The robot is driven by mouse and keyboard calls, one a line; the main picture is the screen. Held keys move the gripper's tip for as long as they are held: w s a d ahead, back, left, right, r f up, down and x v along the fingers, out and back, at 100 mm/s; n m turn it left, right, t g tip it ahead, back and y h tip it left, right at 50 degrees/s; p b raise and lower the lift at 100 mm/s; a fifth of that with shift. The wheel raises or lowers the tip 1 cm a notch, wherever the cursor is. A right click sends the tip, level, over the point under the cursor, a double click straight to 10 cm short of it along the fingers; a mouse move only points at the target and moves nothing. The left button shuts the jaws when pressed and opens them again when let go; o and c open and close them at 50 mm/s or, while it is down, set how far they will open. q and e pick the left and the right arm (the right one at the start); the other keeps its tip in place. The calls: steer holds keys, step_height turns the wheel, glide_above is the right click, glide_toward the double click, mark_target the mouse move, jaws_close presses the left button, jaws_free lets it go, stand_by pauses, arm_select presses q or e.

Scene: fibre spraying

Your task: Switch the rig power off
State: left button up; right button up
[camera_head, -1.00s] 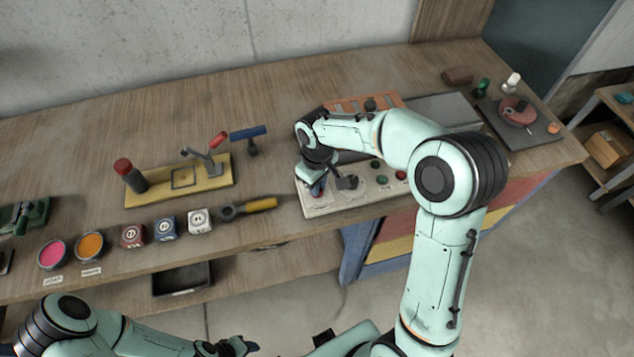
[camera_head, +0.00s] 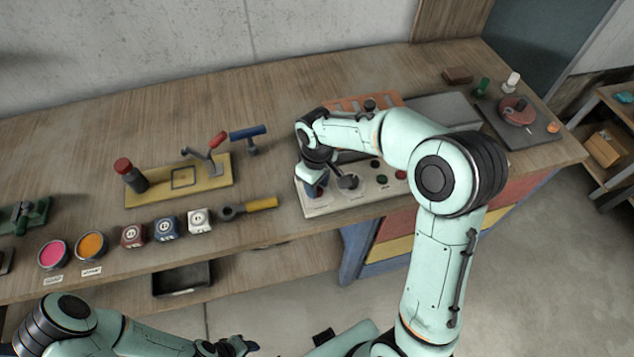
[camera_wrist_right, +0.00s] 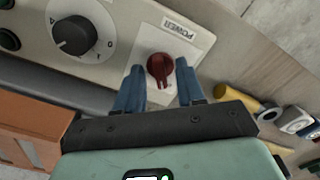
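The power switch is a dark red rotary knob (camera_wrist_right: 160,70) on a white plate marked POWER (camera_wrist_right: 178,38), seen in the right wrist view. My right gripper (camera_wrist_right: 160,72) has its two blue fingers apart, one on each side of the knob. Whether they touch it I cannot tell. In the head view the right gripper (camera_head: 314,188) is over the left end of the pale control panel (camera_head: 345,205), and it hides the knob there. My left gripper (camera_head: 232,346) is low at the bottom edge, away from the bench, its fingers too small to read.
Beside the power plate is a black dial (camera_wrist_right: 75,35). Green and red buttons (camera_head: 400,175) are further right on the panel. A yellow-handled tool (camera_head: 260,204) lies left of the panel, near several labelled blocks (camera_head: 199,220) and a yellow fixture (camera_head: 205,180).

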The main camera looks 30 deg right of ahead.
arm_select(q)
steer(key=shift+w+r+p, duration=0.7)
steer(key=shift+w+r, duration=0.15)
steer(key=shift+r, duration=0.05)
arm_select(e)
step_height(320, 180, up, 14)
steer(key=shift+f, duration=0.25)
